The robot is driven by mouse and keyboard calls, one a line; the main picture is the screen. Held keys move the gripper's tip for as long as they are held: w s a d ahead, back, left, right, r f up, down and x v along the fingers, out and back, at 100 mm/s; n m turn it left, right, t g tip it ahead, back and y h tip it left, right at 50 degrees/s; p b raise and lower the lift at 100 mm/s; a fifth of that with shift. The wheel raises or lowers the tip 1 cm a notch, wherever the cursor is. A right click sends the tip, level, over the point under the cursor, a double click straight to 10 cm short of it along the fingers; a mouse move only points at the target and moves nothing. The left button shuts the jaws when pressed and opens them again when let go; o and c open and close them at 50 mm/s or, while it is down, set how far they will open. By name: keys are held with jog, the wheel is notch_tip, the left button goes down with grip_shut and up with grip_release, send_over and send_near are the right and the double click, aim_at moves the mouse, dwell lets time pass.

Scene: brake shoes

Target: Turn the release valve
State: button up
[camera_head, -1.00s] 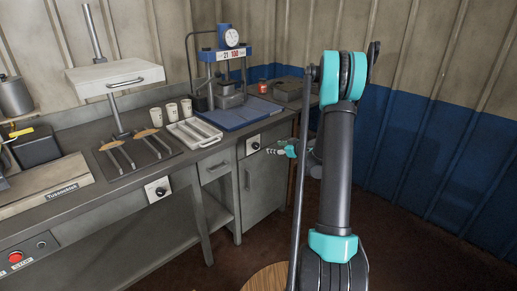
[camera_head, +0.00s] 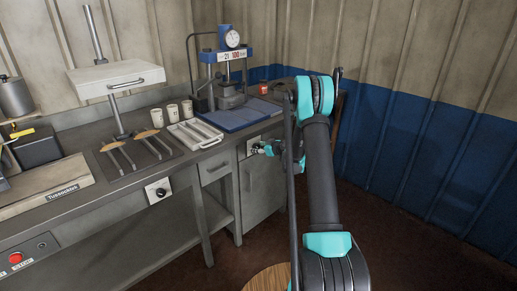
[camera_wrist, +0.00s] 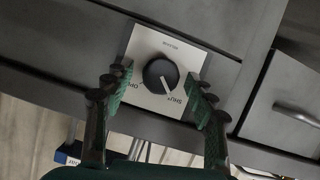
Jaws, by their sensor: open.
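The release valve appears to be a round black knob (camera_wrist: 160,75) with a white pointer line, on a white plate (camera_wrist: 144,48) in the wrist view. The pointer is toward the "SHUT" label side. In the head view, the plate (camera_head: 250,144) is on the bench's front face below the press, and my gripper (camera_head: 262,149) is close in front of it, partly hiding it. In the wrist view, my gripper (camera_wrist: 159,98) is open, one green-padded finger on each side of the knob, with gaps between pads and knob.
A blue press (camera_head: 230,65) with a gauge stands on the bench above. Another knob plate (camera_head: 158,190) is farther left on the bench front. A tray (camera_head: 194,134), cups and brake shoes lie on top. A cabinet door (camera_head: 262,187) is below.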

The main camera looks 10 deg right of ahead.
jog(key=shift+c, duration=0.2)
jog(key=c, duration=1.1)
jog(key=m+y, duration=0.1)
jog(key=m+g, duration=0.1)
jog(key=m, duration=0.1)
jog(key=shift+w+d+y, duration=0.15)
jog(key=shift+d+y, duration=0.05)
jog(key=shift+y, duration=0.2)
jog(key=m+g+y, duration=0.1)
jog(key=m+y, duration=0.1)
jog(key=m, duration=0.1)
jog(key=shift+w+d+f, duration=0.1)
jog(key=shift+f, duration=0.05)
jog(key=m+y, duration=0.1)
jog(key=m, duration=0.2)
jog(key=shift+d+f+g+y, duration=0.1)
jog(key=shift+f+g+y, duration=0.05)
jog(key=shift+g+y, duration=0.2)
jog(key=shift+f+m+y, duration=0.1)
jog(key=shift+m+y, duration=0.85)
jog(key=shift+m, duration=1.05)
